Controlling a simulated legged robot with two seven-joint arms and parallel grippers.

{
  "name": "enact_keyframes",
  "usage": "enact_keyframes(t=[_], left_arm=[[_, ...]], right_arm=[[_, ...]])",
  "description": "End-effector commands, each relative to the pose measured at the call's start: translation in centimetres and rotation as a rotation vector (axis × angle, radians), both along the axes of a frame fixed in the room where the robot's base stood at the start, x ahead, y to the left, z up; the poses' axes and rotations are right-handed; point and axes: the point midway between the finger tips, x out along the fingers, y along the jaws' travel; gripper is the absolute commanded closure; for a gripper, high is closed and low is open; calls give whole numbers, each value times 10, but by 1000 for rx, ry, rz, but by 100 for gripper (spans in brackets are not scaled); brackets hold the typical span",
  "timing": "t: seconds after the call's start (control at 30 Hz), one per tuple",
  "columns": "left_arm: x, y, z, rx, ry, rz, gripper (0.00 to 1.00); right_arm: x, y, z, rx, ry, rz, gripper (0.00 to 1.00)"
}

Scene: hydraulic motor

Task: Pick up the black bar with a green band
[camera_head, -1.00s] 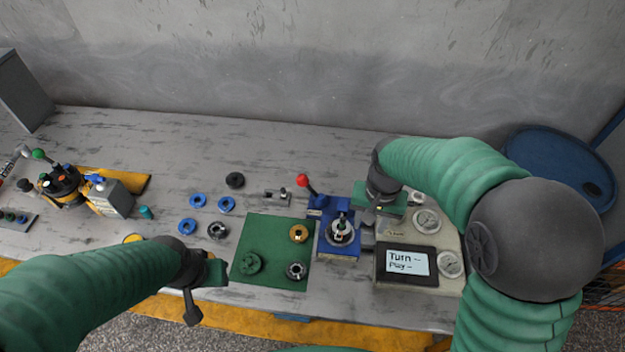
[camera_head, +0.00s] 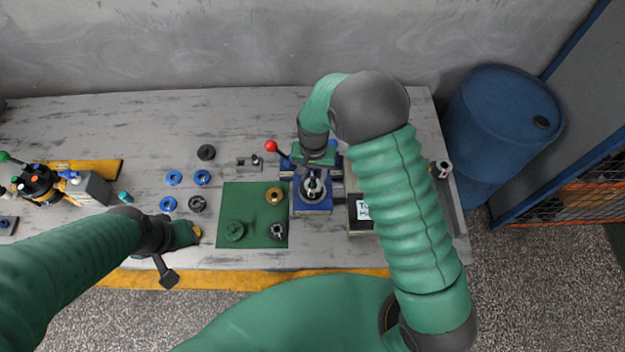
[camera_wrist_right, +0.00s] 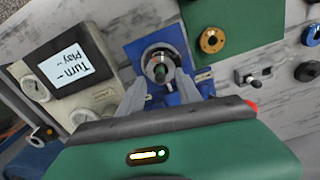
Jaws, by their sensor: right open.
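The black bar with a green band (camera_head: 313,187) stands in a silver ring on the blue fixture (camera_head: 313,207). In the right wrist view the bar (camera_wrist_right: 160,70) shows nearly end-on inside the ring. My right gripper (camera_head: 315,170) is over the back of the fixture. In the right wrist view its two fingers (camera_wrist_right: 160,90) are apart and point toward the ring, with the bar between their lines. Whether they touch anything is unclear. My left gripper (camera_head: 190,234) hangs by the table's front edge, left of the green mat; its fingers are not clear.
A green mat (camera_head: 232,200) with a brass ring (camera_head: 274,195) and other round parts lies left of the fixture. A red-knobbed lever (camera_head: 271,146) stands at its back left. A gauge box with a screen (camera_wrist_right: 72,68) is beside it. Blue rings (camera_head: 174,178) lie farther left.

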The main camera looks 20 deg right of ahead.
Motion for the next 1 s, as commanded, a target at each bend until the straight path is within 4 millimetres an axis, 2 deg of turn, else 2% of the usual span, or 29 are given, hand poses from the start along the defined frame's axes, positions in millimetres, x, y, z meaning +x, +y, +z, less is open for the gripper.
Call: enact_keyframes(t=[0.03,0.1,0.2,0.4,0.7,1.0], left_arm=[[0,0,8,0,0,0,64],[0,0,9,0,0,0,64],[0,0,10,0,0,0,64],[0,0,9,0,0,0,64],[0,0,9,0,0,0,64],[0,0,9,0,0,0,64]], right_arm=[[0,1,-6,-1,6,-1,59],[1,1,-19,-1,4,-1,59],[2,1,-29,-1,2,-1,59],[2,1,-30,-1,0,0,60],[2,1,-29,-1,0,0,100],[3,1,-29,-1,0,0,100]])
